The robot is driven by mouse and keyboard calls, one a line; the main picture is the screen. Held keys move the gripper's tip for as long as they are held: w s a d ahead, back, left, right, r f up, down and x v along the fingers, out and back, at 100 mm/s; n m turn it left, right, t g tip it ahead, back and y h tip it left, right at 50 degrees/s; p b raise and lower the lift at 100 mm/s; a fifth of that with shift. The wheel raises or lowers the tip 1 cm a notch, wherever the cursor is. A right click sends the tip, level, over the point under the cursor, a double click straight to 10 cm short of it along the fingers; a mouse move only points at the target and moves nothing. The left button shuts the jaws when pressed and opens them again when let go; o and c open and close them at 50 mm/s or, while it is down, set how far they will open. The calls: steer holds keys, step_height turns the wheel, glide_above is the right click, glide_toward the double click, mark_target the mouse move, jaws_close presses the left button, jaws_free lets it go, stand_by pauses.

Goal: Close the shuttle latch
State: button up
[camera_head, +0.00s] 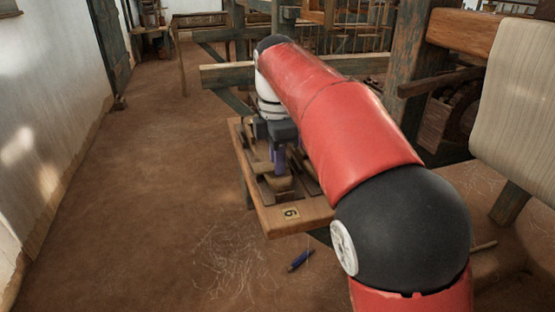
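My gripper (279,170), with purple fingers below a dark grey body, points down over a small wooden bench (300,222) left of the loom. Its fingertips are close to a light tan wooden block (280,184) lying among dark slots or strips on the bench top. I cannot tell whether the fingers touch the block or how far apart they are. No part can be clearly made out as the shuttle latch. My red and black arm hides the bench's right side.
Loom timbers stand behind, and a pale cloth roll (520,110) is at right. The floor at left is clear.

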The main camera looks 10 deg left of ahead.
steer(key=shift+c, duration=0.5)
jaws_close()
steer(key=shift+r, duration=0.1)
steer(key=m+p, duration=0.2)
steer(key=shift+r+m, duration=0.1)
steer(key=shift+m, duration=0.3)
steer(key=m+p, duration=0.1)
steer(key=m, duration=0.3)
steer(key=shift+m, duration=0.3)
steer(key=m, duration=1)
steer(key=shift+m, duration=0.3)
